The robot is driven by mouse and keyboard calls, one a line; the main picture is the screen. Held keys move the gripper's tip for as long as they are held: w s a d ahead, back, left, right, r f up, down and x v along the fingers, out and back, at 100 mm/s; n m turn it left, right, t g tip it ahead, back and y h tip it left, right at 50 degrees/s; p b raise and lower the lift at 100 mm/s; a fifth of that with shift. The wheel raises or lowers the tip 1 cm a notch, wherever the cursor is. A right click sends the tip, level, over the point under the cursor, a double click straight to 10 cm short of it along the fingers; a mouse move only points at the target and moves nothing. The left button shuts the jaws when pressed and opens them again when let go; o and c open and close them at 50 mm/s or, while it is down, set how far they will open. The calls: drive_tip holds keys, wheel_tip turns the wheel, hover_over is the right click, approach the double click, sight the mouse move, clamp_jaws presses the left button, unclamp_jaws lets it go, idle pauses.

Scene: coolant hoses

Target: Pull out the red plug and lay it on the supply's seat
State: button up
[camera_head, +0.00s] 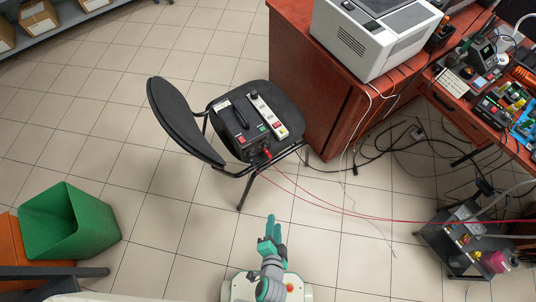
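The supply (237,120) is a dark box with a handle on top. It stands on the black seat (286,98) of a chair. The red plug (267,153) is at the supply's front end, low on its right side, and appears to be in it. A red cable (330,207) runs from there to the right. My gripper (270,222) has teal fingers and is in front of the chair, apart from the plug. I cannot make out a gap between its fingers, and nothing shows in them.
A white power strip (268,115) lies beside the supply. The chair's backrest (184,120) rises on the left. A red-brown desk (300,60) with a printer (372,35) stands behind right. A small cart (455,240) is at lower right, a green bin (68,222) at left. Cables cross the floor.

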drive_tip(key=w+f+m+g+y, duration=0.1)
drive_tip(key=w+f+m+y, duration=0.1)
drive_tip(key=w+f+m, duration=0.55)
drive_tip(key=m+t+y, duration=0.1)
drive_tip(key=m+y, duration=0.5)
drive_tip(key=m, duration=0.3)
approach(270, 156)
drive_tip(key=shift+w+a+f, duration=0.15)
drive_tip(key=shift+w+a, duration=0.1)
drive_tip(key=shift+w, duration=0.15)
drive_tip(key=shift+w, duration=0.1)
drive_tip(key=x, duration=0.8)
drive_tip(key=shift+w+a+f, duration=0.1)
drive_tip(key=shift+w+a, duration=0.05)
drive_tip(key=shift+a, duration=0.15)
drive_tip(key=shift+w+f, duration=0.1)
drive_tip(key=shift+d, duration=0.3)
